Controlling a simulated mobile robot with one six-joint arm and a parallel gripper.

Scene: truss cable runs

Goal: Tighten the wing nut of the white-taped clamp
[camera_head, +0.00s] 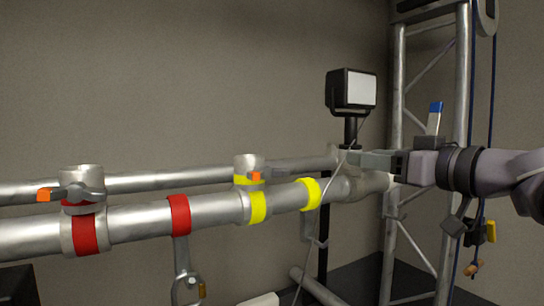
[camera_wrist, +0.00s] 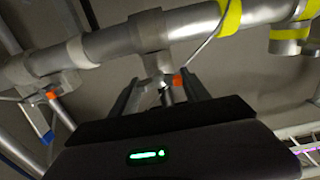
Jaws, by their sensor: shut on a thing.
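My gripper (camera_head: 352,159) reaches in from the right to the far end of the front pipe in the head view. In the wrist view its two dark fingers (camera_wrist: 162,80) stand either side of a wing nut with an orange tip (camera_wrist: 177,81), and they are shut on it. The grey clamp (camera_wrist: 150,30) around the pipe lies just beyond the fingertips. A pale band (camera_wrist: 76,51) shows on the pipe left of this clamp; I cannot tell surely whether it is white tape. In the head view my gripper hides most of the nut and clamp.
A red-taped clamp (camera_head: 86,232) and a yellow-taped clamp (camera_head: 257,207) sit along the pipe to the left, with a yellow ring (camera_head: 310,194). A lamp (camera_head: 351,90) stands behind my gripper. A thin cable hangs before the pipe. A truss tower (camera_head: 398,90) rises close by.

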